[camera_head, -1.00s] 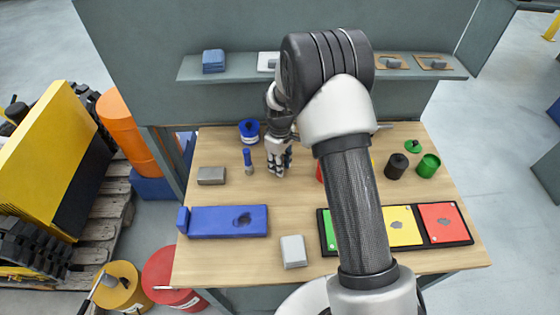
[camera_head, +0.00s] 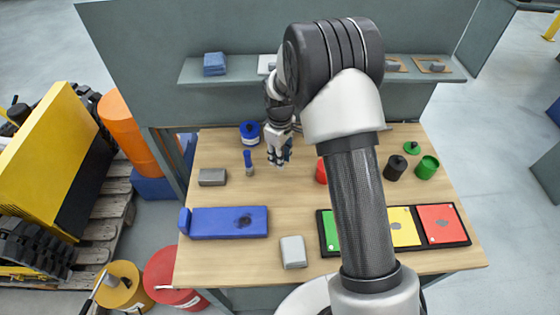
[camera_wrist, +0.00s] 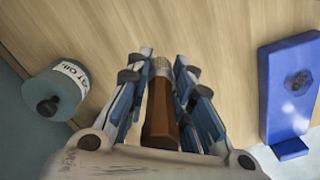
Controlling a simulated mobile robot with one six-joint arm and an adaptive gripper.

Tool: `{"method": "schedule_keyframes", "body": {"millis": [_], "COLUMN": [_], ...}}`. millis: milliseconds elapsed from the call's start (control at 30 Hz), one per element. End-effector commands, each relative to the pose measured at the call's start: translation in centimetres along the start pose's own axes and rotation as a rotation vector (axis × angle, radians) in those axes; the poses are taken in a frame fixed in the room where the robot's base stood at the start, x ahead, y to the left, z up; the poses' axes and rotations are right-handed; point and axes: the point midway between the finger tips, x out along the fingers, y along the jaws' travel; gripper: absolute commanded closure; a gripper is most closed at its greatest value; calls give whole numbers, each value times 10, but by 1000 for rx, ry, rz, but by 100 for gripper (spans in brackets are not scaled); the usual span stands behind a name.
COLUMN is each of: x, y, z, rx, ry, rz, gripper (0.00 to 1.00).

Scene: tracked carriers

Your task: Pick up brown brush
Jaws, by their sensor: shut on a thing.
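The brown brush (camera_wrist: 160,112) is between the fingers of my gripper (camera_wrist: 160,82) in the wrist view. It has a brown handle and a pale metal band at its far end. The fingers close on it from both sides. In the head view my gripper (camera_head: 279,160) hangs over the back middle of the table, right of a small blue upright item. The brush cannot be made out there.
A blue canister (camera_head: 250,133) and a blue upright item (camera_head: 248,160) stand left of my gripper. A red can (camera_head: 321,171) stands to the right.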

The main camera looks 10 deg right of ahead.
Motion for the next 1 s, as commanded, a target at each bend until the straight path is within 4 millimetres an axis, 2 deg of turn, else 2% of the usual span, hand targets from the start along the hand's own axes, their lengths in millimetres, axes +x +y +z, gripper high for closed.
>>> {"method": "schedule_keyframes", "body": {"millis": [33,200,400,500,700,1000], "x": [-20,-72,-121,-137,-154,-156], "y": [1,1,1,0,0,0], "z": [-1,-1,-1,0,0,0], "rx": [0,0,0,0,0,0], "ry": [3,4,3,1,0,0], "rz": [3,4,2,1,0,0], "gripper": [100,100,100,100,100,100]}}
